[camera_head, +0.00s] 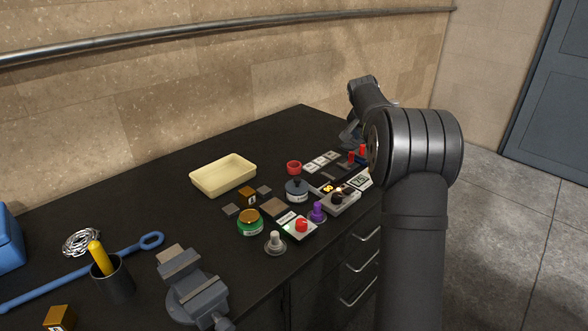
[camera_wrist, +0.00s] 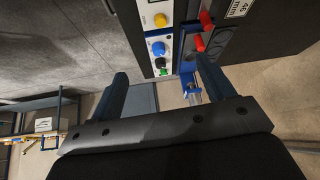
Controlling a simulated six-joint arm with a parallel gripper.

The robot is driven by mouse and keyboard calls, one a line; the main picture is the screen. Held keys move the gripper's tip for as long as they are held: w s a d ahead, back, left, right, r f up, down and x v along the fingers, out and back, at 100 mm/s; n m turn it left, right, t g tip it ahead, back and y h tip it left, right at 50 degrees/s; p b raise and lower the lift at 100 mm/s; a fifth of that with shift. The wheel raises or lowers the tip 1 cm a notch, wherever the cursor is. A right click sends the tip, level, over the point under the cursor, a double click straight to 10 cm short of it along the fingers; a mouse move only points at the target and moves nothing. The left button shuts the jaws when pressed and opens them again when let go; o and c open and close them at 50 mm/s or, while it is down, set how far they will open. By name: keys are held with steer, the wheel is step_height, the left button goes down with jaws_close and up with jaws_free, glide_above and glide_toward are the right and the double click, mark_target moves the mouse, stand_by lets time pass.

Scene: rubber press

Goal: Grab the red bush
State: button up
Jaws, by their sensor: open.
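Small red cylinders (camera_head: 362,150) also show near the bench's far right end. Two red cylinders (camera_wrist: 200,43) appear in the wrist view, beyond the right finger; I cannot tell which of these is the bush. My gripper (camera_wrist: 161,66) is open, with nothing between its fingers. In the head view my arm partly hides the gripper and the bench's far right end.
The cream tray (camera_head: 223,175) lies at the back of the bench. A green jar (camera_head: 250,222), a box with a red button (camera_head: 299,227), a purple knob (camera_head: 317,211) and a grey vise (camera_head: 190,287) crowd the front. The wrist view shows a panel with coloured knobs (camera_wrist: 158,48).

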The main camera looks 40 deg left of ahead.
steer(key=s+a+f+n+g+y, duration=0.2)
steer(key=s+a+n+g+y, duration=0.15)
steer(key=s+a+n, duration=0.85)
steer(key=m, duration=0.3)
glide_toward(295, 163)
steer(key=shift+s+d+f+t, duration=0.25)
steer(key=shift+s+f, duration=0.15)
steer(key=shift+s, duration=0.15)
steer(key=shift+s+d+f+t, duration=0.1)
steer(key=shift+s+f+t, duration=0.1)
steer(key=shift+s+f, duration=0.3)
steer(key=shift+x, duration=3.1)
steer(key=shift+w+a+r, duration=0.1)
steer(key=shift+c, duration=0.2)
steer(key=c, duration=1)
